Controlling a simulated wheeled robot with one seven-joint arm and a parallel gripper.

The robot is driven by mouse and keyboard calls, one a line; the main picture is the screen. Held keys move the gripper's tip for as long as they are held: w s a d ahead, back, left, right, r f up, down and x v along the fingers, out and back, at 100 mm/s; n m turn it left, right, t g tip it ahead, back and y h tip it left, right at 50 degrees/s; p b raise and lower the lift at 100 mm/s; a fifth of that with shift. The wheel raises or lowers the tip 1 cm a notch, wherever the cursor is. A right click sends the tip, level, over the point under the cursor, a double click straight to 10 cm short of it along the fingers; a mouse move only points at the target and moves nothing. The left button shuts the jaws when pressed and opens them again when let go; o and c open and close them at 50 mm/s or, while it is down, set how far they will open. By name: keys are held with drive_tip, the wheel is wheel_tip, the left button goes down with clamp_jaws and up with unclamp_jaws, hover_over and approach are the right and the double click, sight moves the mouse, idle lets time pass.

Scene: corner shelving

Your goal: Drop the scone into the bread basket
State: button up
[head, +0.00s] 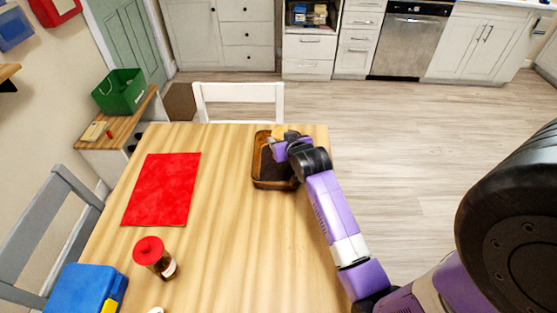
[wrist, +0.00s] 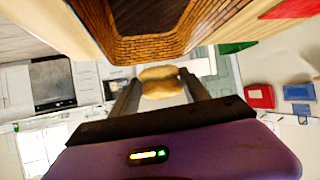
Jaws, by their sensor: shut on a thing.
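The scone (wrist: 160,82) is a golden-brown roll held between the two dark fingers of my gripper (wrist: 160,88) in the wrist view. In the head view my gripper (head: 284,143) is at the far end of the table, over the back part of the bread basket. The scone shows only as a small tan patch there, partly hidden by my gripper. The bread basket (head: 257,165) is a brown rectangular basket with a dark inside, on the table. Its woven wall (wrist: 148,49) shows close to the scone in the wrist view. I cannot tell whether the scone touches the basket.
A white chair (head: 238,92) stands behind the far edge. The table between mat and basket is clear.

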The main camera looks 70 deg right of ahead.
drive_tip(key=o, duration=1.4)
drive_tip(key=shift+o, duration=0.2)
drive_tip(key=v, duration=0.7)
drive_tip(key=shift+s+a+r, duration=0.2)
drive_tip(key=shift+s+a, duration=0.05)
